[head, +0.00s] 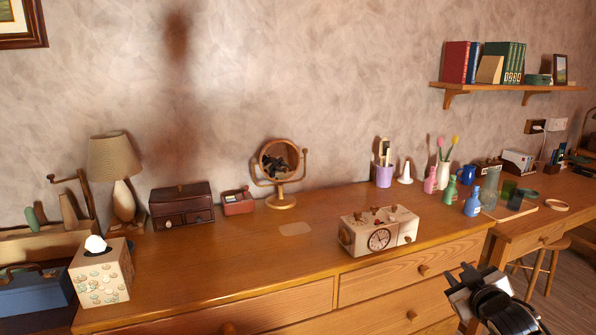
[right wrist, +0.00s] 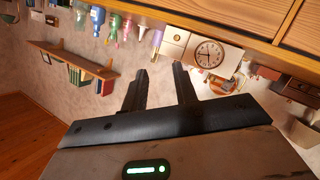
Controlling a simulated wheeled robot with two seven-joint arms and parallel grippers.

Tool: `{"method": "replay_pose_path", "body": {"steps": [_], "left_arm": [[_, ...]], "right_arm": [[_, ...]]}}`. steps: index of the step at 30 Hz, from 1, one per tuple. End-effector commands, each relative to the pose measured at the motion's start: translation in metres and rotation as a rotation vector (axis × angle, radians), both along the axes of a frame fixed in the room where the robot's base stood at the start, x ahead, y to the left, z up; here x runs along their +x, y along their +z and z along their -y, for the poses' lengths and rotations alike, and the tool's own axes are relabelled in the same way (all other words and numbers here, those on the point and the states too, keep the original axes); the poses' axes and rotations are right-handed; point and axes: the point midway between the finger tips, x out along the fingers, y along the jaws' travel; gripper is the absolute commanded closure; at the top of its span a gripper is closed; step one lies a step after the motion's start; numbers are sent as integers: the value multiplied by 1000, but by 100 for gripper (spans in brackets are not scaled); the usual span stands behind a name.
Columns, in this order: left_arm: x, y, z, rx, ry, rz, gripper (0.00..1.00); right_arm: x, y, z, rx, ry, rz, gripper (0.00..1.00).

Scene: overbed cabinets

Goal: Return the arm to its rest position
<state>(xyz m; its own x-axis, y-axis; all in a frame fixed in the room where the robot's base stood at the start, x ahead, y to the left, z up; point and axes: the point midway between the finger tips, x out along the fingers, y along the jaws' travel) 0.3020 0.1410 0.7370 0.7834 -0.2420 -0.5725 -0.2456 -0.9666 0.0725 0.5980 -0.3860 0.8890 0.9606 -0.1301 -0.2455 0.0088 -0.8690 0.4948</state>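My right gripper (head: 460,279) is at the lower right of the head view, in front of the wooden dresser (head: 300,262). In the right wrist view my right gripper (right wrist: 160,72) has its two dark fingers apart, with nothing between them. The wrist view is turned upside down. A cream clock box (head: 378,230) on the dresser top lies beyond the gripper, apart from it; it also shows past the fingers in the right wrist view (right wrist: 200,50). My left arm and gripper do not show.
A tissue box (head: 101,275), lamp (head: 121,180), dark drawer box (head: 181,207) and round mirror (head: 279,165) stand on the dresser. Several small vases stand near the purple cup (head: 384,176). A wall shelf (head: 500,88) holds books. A stool (head: 540,262) stands at the right by the desk (head: 540,215).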

Motion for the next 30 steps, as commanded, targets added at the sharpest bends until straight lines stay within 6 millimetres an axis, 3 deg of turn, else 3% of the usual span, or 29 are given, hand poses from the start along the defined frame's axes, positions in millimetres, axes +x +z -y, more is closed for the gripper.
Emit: {"method": "replay_pose_path", "body": {"steps": [1,3,5,9,15,18,22,30], "left_arm": [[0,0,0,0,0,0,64],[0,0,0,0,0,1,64],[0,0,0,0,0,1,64],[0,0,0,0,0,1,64],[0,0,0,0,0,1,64],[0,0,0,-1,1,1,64],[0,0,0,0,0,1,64],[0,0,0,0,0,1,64]], "right_arm": [[-17,-28,-24,30,32,-39,71],[-44,-60,-57,75,74,-88,71],[-70,-85,-85,120,105,-129,71],[-143,-131,-149,246,162,-226,71],[-246,-154,-217,436,178,-340,71],[-277,-154,-235,499,168,-373,71],[-295,-151,-243,537,158,-391,71],[-297,-151,-245,541,157,-394,71]]}}
